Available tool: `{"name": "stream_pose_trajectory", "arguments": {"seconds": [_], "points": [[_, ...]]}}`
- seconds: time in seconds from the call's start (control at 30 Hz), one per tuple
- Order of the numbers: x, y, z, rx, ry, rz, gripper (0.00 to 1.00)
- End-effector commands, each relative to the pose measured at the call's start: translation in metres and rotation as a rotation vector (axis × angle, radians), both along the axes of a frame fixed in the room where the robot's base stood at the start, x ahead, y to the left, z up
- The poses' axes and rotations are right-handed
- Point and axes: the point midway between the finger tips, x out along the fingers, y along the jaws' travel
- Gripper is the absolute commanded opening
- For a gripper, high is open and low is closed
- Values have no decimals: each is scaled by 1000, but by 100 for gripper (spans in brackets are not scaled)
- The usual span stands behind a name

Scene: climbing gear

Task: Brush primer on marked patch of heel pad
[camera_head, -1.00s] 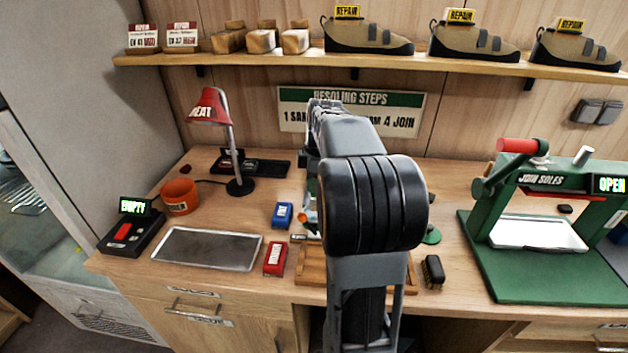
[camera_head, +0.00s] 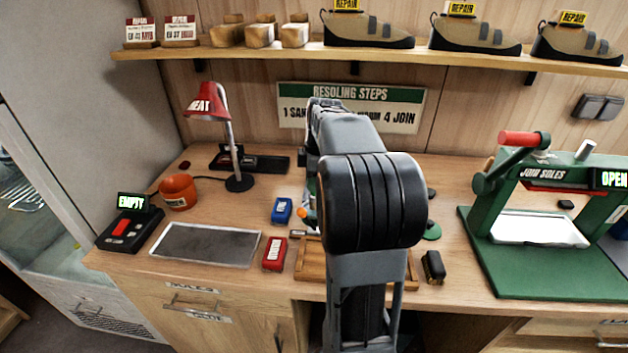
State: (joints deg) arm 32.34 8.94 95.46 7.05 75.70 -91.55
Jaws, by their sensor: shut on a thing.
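My arm stands in the middle of the head view and blocks what lies behind it. My gripper is hidden behind the arm, so its jaws and anything in them cannot be made out. A small orange piece (camera_head: 303,214) shows at the arm's left edge; I cannot tell what it belongs to. A wooden tray (camera_head: 308,268) lies on the bench, partly behind the arm. No heel pad, marked patch, primer or brush can be clearly made out.
Left on the bench are a red lamp (camera_head: 209,103), orange pot (camera_head: 178,192), metal tray (camera_head: 205,245), and blue (camera_head: 282,210) and red (camera_head: 275,254) blocks. A small black item (camera_head: 433,267) lies right of the arm. A green press (camera_head: 500,270) occupies the right side.

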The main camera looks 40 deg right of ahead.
Motion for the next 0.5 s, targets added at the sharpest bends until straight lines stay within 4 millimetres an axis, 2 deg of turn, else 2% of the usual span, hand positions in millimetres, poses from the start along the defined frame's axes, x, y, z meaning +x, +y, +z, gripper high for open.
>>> {"name": "stream_pose_trajectory", "arguments": {"seconds": [0.5], "points": [[0, 0, -6, 0, 0, 0, 0]]}}
